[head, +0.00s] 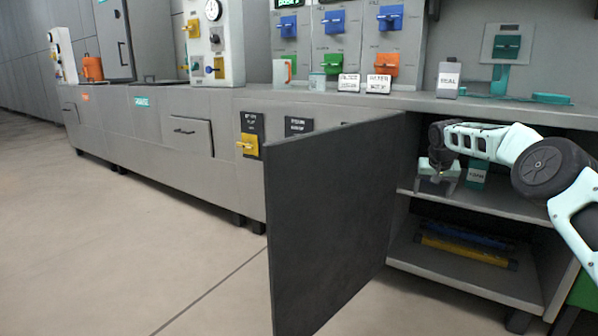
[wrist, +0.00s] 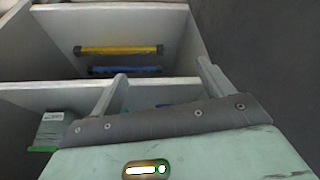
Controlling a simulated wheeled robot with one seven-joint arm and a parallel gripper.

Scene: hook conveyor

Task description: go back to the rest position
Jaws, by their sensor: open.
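My arm reaches in from the right of the head view, into the open cabinet below the counter. My gripper (head: 436,178) is inside the upper compartment, above the middle shelf (head: 480,203). In the wrist view my gripper (wrist: 163,75) has its two fingers spread apart with nothing held between them.
The dark cabinet door (head: 335,220) stands wide open, left of my arm. A yellow bar (head: 465,249) and a blue bar (head: 470,238) lie on the bottom shelf. A grey labelled container (head: 448,79) stands on the counter above. The floor at left is clear.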

